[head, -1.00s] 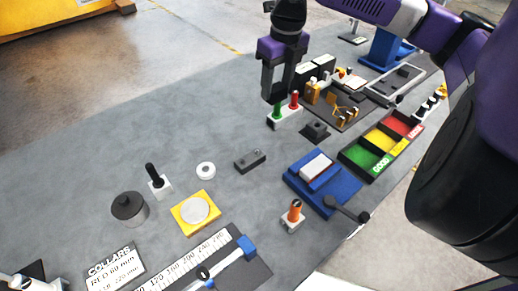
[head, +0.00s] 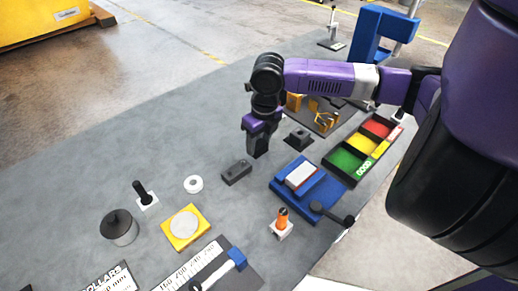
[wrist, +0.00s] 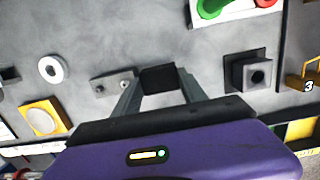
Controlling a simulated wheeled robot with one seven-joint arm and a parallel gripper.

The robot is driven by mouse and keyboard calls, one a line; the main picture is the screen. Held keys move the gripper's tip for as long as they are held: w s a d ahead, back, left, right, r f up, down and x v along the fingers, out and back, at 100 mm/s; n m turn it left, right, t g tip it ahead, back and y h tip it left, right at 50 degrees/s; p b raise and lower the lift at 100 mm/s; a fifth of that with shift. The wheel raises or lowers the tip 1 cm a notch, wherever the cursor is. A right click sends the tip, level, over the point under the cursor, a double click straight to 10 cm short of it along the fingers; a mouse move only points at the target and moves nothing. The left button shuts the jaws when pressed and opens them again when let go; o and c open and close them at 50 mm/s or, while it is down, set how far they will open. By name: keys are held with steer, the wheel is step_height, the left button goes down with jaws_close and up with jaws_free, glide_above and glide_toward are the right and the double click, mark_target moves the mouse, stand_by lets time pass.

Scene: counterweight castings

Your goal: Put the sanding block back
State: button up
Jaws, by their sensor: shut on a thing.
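My gripper (wrist: 160,88) is shut on a small dark block (wrist: 158,77), seemingly the sanding block, which sits between the two fingertips. In the head view my gripper (head: 258,146) points down over the grey table, just behind and right of a dark grey bar with two holes (head: 236,172). The bar also shows in the wrist view (wrist: 113,83), left of the held block and apart from it. In the head view the held block blends with the dark fingers. Whether it touches the table cannot be told.
A dark square block with a hole (head: 299,139) stands right of my gripper. Nearby are a blue fixture (head: 318,198), a green-yellow-red tray (head: 350,163), a white ring (head: 194,184) and a white holder with green and red pegs (wrist: 232,10). Bare table lies left of my gripper.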

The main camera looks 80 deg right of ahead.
mark_target(260, 145)
steer(key=shift+f, duration=1.65)
steer(key=shift+f, duration=0.2)
steer(key=o, duration=1.2)
steer(key=shift+r, duration=0.15)
steer(key=r, duration=0.4)
steer(key=s+r, duration=0.1)
steer(key=r, duration=0.3)
steer(key=r+b, duration=0.1)
steer(key=r, duration=0.3)
steer(key=shift+s+a, duration=0.15)
steer(key=shift+a, duration=0.25)
steer(key=shift+s, duration=0.1)
